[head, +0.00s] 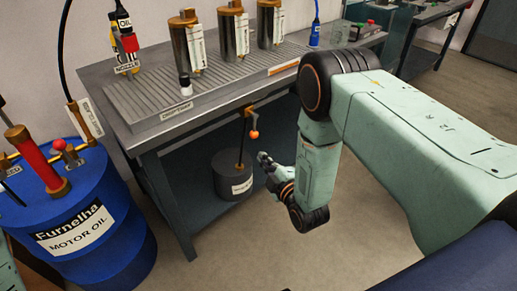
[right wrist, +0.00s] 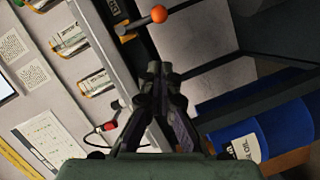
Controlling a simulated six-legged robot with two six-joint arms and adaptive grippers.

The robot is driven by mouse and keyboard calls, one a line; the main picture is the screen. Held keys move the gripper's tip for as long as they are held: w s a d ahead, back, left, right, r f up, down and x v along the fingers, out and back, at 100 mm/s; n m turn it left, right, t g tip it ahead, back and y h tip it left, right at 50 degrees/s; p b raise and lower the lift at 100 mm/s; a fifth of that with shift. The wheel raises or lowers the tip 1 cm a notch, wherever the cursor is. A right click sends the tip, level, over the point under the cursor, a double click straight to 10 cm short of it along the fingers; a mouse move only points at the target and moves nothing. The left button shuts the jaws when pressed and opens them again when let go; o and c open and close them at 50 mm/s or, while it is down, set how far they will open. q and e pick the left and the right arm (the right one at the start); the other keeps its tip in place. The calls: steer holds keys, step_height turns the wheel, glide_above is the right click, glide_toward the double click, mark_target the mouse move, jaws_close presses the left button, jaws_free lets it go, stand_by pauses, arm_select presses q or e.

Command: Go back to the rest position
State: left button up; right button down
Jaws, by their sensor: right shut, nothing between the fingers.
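My right arm comes in from the right in the head view. Its gripper (head: 265,160) is in front of the workbench, a little below the orange ball knob (head: 254,135) under the bench edge. In the right wrist view the gripper's fingers (right wrist: 162,72) are together with nothing between them. The orange knob also shows in the right wrist view (right wrist: 159,14), above the fingertips and apart from them. My left gripper is not in view.
The workbench (head: 140,133) carries several metal cylinders with tags and a nozzle. A dark canister (head: 232,175) stands on its lower shelf. A blue motor oil drum (head: 85,215) stands at the left and also shows in the right wrist view (right wrist: 285,128). Floor (head: 320,255) is clear below my arm.

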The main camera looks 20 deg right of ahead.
steer(key=shift+s+d+r, duration=0.1)
steer(key=shift+s+d, duration=0.05)
steer(key=shift+s, duration=0.55)
